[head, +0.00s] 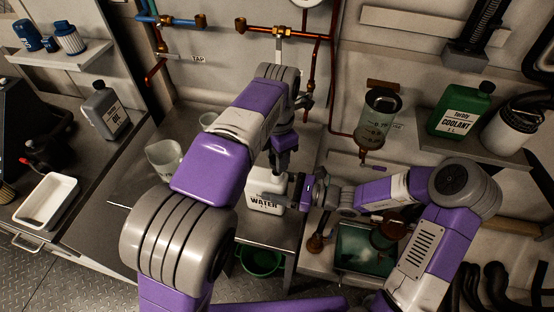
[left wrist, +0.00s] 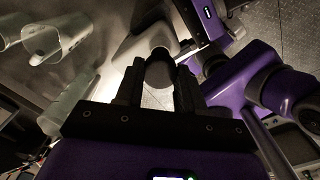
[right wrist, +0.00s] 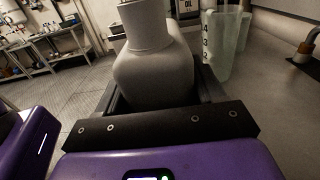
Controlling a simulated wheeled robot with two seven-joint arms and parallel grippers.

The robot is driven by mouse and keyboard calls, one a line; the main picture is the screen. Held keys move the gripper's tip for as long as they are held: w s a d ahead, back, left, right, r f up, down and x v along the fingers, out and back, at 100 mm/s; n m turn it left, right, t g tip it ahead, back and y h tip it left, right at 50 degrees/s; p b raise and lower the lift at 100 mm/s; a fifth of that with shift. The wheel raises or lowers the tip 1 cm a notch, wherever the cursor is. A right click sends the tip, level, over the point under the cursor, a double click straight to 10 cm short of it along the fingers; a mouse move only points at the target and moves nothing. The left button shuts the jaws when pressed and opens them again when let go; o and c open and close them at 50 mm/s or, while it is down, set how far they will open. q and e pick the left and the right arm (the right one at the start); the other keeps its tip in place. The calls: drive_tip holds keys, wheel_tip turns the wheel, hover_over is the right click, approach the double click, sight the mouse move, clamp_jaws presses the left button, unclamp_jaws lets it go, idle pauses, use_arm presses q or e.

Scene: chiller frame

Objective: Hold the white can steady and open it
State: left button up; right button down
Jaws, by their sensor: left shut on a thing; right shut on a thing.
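The white can (head: 264,203), labelled WATER, stands upright on the metal bench in the head view. My right gripper (head: 293,187) comes from the right and is shut on the can's body. In the right wrist view the pale body (right wrist: 153,72) sits between its fingers (right wrist: 157,92). My left gripper (head: 281,163) points down over the can's top. In the left wrist view its fingers (left wrist: 158,88) are shut on the dark round cap (left wrist: 159,69), with the can (left wrist: 138,45) behind. The cap is hidden by my arm in the head view.
A clear jug (head: 163,158) and a beaker (head: 208,119) stand left of the can. A grey oil can (head: 105,112) and white tray (head: 47,202) are farther left. A glass cylinder (head: 377,122) hangs on the wall at right. A green bucket (head: 260,260) is below.

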use_arm(q)
drive_tip(key=shift+r, duration=0.95)
use_arm(e)
drive_tip(key=shift+c, duration=0.2)
unclamp_jaws()
drive_tip(key=shift+d, duration=0.1)
